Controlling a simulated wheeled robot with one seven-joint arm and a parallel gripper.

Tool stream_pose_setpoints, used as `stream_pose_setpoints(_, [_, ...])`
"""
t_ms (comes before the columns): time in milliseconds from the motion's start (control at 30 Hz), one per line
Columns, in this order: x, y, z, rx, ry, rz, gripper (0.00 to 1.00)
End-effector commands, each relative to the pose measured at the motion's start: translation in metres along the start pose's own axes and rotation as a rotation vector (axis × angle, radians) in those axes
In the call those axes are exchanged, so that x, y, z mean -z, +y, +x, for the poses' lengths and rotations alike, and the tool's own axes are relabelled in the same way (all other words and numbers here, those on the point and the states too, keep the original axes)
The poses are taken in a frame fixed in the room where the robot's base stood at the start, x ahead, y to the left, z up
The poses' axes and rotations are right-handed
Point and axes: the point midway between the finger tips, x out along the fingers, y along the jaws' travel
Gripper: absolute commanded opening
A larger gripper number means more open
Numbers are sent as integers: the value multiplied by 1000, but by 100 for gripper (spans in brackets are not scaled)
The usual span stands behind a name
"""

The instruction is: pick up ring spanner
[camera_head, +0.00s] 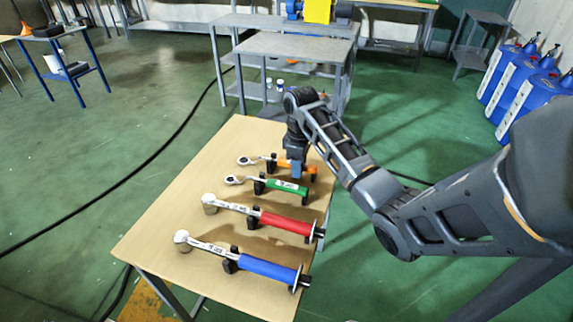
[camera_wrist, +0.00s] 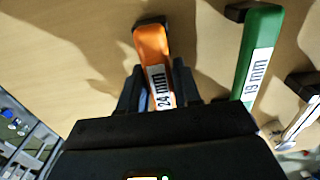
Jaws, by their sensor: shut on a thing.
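An orange-handled spanner (camera_head: 312,169) with a ring-shaped head at its left end is the farthest of the tools on the table. In the wrist view its orange handle (camera_wrist: 151,45) carries a label reading 24 mm. My gripper (camera_head: 297,172) is over this handle from above. In the wrist view my gripper (camera_wrist: 157,78) has one finger on each side of the handle and is shut on it. The spanner is at its rest, and I cannot tell if it is lifted. A green-handled spanner (camera_head: 289,187), marked 19 mm, lies just nearer, also with a ring head.
A red-handled tool (camera_head: 285,223) and a blue-handled tool (camera_head: 267,269) lie nearer on black supports on the wooden table (camera_head: 160,225). A grey table (camera_head: 290,47) stands behind. Blue canisters (camera_head: 530,90) stand at the right. The table's left side is clear.

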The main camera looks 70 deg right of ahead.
Motion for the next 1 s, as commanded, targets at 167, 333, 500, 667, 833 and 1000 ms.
stream_pose_setpoints(167, [0,0,0,0,0,0,3])
stream_pose_setpoints(333, [0,0,0,0,0,-1,0])
stream_pose_setpoints(500, [0,0,0,0,0,-1,0])
stream_pose_setpoints(667, [0,0,0,0,0,-1,0])
stream_pose_setpoints(833, [0,0,0,0,0,-1,0])
stream_pose_setpoints(1000, [0,0,0,0,0,-1,0])
